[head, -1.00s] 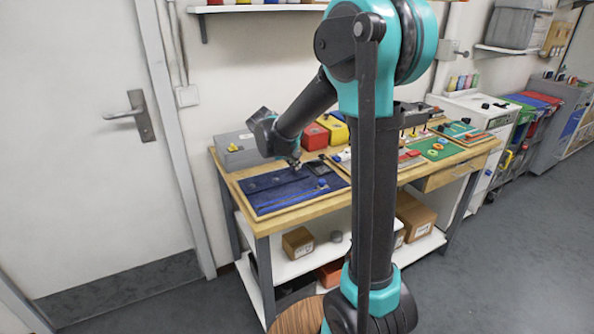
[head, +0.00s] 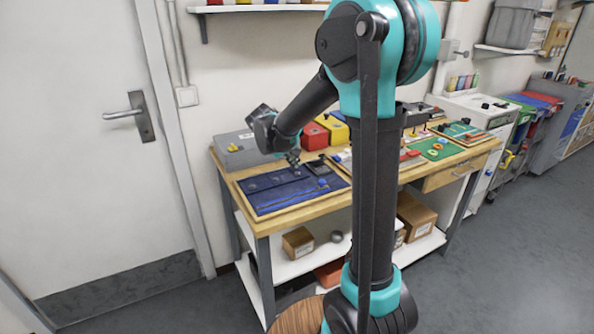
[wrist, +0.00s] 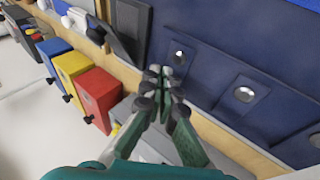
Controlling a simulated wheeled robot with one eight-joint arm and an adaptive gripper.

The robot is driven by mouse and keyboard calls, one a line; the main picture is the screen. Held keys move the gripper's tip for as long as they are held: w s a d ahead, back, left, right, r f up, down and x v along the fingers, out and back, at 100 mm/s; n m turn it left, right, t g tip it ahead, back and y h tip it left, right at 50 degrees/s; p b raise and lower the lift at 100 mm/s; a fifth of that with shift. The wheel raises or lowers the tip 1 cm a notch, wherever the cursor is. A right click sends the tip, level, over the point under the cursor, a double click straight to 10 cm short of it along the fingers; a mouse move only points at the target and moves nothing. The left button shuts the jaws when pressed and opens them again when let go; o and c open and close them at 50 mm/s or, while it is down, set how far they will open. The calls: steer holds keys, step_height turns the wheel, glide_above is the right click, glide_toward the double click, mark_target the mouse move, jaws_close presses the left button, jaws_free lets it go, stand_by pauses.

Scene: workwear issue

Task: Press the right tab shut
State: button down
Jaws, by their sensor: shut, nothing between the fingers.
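The dark blue panel (head: 283,197) lies in a wooden-edged tray at the left end of the workbench. In the wrist view, its blue flaps with round silver studs show; the middle tab (wrist: 247,96) lies at the right. The right tab (wrist: 186,57) is the one nearest the coloured boxes, its stud just beyond my fingertips. I cannot tell whether its stud is pressed fully home. My gripper (wrist: 166,80) is shut and empty, with its fingertips close together beside that tab. In the head view my gripper (head: 293,158) hangs above the panel's back edge.
A grey box (head: 240,150), red box (head: 314,136) and yellow box (head: 337,128) stand behind the panel. A blue box (wrist: 54,54) shows in the wrist view. Other boards, including a green one (head: 436,149), fill the bench to the right. A door stands at left.

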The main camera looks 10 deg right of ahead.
mark_target(292, 171)
steer(key=shift+w+r, duration=0.1)
steer(key=shift+r, duration=0.35)
steer(key=shift+w+a+r, duration=0.1)
steer(key=shift+w+r, duration=0.15)
steer(key=shift+r, duration=0.55)
steer(key=shift+w+a+r, duration=0.1)
steer(key=shift+w+r, duration=0.1)
steer(key=shift+r, duration=0.6)
steer(key=shift+w+a+r, duration=0.1)
steer(key=shift+w+r, duration=0.15)
steer(key=shift+r, duration=0.55)
